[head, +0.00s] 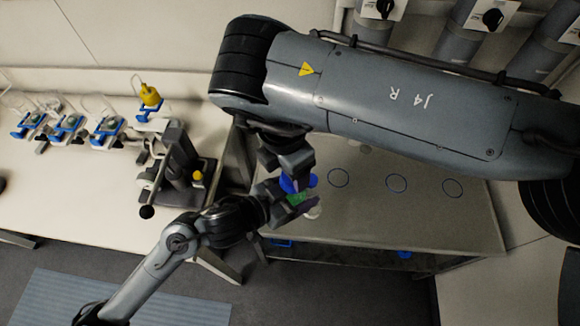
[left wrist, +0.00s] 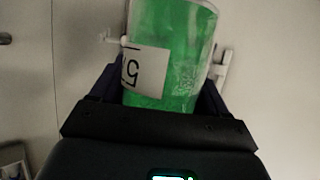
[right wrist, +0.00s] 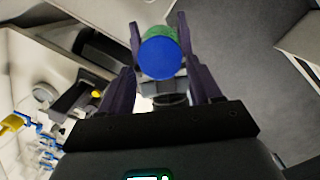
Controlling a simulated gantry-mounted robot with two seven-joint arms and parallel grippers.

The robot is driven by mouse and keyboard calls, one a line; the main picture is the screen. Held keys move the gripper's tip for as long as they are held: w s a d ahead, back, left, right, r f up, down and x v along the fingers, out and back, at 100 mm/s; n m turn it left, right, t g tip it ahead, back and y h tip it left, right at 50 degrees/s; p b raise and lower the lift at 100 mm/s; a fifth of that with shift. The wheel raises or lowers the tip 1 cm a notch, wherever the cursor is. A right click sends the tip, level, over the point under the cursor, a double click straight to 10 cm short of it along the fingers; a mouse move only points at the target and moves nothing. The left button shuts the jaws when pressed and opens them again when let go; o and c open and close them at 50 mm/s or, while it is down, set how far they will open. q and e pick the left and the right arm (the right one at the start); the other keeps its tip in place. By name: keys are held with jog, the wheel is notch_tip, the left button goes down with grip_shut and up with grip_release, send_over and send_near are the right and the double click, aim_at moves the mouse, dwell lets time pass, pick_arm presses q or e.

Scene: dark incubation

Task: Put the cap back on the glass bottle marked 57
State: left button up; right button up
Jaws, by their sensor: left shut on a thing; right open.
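The glass bottle (left wrist: 170,60) holds green liquid and has a white label with a 5 and part of another digit. My left gripper (left wrist: 158,92) is shut on its side, holding it off the table; the bottle also shows as green in the head view (head: 297,199). The blue cap (right wrist: 161,57) sits at the bottle's top end, with green showing behind its edge in the right wrist view. Whether it is threaded on cannot be told. My right gripper (right wrist: 159,27) is open, its fingers on either side of the cap. In the head view the cap (head: 288,184) is partly hidden by the grippers.
A table with several dark rings (head: 396,183) lies at the right, largely under my right arm. The left bench carries a stand with a black knob (head: 147,212), a yellow-topped flask (head: 150,95) and several pieces of glassware on blue holders.

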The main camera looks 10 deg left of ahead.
jog(key=c, duration=0.9)
jog(key=shift+f, duration=0.25)
jog(key=shift+f, duration=0.25)
jog(key=shift+s+a+r, duration=0.15)
jog(key=shift+r, duration=1.9)
